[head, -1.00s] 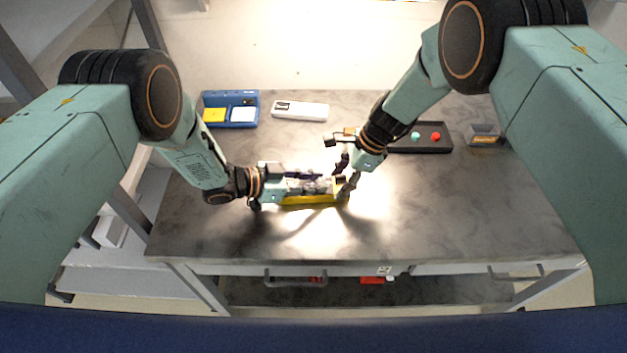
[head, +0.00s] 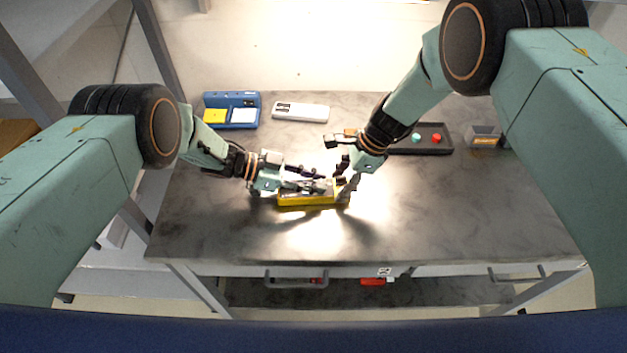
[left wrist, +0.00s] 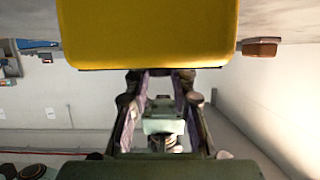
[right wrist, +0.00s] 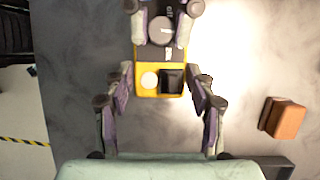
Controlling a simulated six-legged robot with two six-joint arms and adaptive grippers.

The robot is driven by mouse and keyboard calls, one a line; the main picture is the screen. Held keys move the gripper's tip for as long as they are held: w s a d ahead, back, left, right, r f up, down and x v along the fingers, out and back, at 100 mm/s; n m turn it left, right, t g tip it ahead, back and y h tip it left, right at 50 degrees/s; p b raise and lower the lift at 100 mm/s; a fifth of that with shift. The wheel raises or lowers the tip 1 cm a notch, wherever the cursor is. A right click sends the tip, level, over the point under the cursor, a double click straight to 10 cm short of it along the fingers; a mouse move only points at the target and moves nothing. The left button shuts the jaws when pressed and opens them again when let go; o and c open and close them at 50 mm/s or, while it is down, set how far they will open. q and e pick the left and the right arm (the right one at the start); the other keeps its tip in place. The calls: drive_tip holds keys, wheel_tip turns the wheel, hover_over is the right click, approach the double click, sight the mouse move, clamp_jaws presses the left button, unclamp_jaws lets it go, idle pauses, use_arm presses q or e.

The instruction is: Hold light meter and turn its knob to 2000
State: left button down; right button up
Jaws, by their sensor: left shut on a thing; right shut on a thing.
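The light meter (head: 322,206) is a yellow-edged box lying at the middle of the table. In the right wrist view its yellow end (right wrist: 160,92) has a white round spot and a black square, and its round dark knob (right wrist: 160,31) is farther up. My right gripper (right wrist: 160,100) has its fingers on both sides of the meter's body. My left gripper (head: 318,180) comes over the meter's face, its fingers flanking the knob; their exact contact is hard to see. In the left wrist view the yellow body (left wrist: 150,35) hides the fingertips.
At the back stand a blue case (head: 243,123) with a yellow card and a white device (head: 301,111). A black tray (head: 405,146) with a green and a red knob and a small box (head: 485,139) are at right. The table's front right (head: 470,215) is clear.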

use_arm(q)
drive_tip(key=shift+s+d+m+g, duration=0.1)
drive_tip(key=shift+d+m+g, duration=0.1)
drive_tip(key=shift+m+g, duration=0.85)
use_arm(e)
drive_tip(key=shift+w, duration=0.1)
use_arm(q)
drive_tip(key=c, duration=1.1)
unclamp_jaws()
drive_tip(key=shift+a, duration=0.1)
drive_tip(key=shift+w+a, duration=0.1)
drive_tip(key=shift+w, duration=0.1)
drive_tip(key=shift+a+r, duration=0.1)
drive_tip(key=shift+a, duration=0.15)
drive_tip(key=v, duration=1.1)
drive_tip(key=shift+a+r, duration=0.1)
drive_tip(key=shift+r, duration=0.05)
use_arm(e)
drive_tip(key=o, duration=1.4)
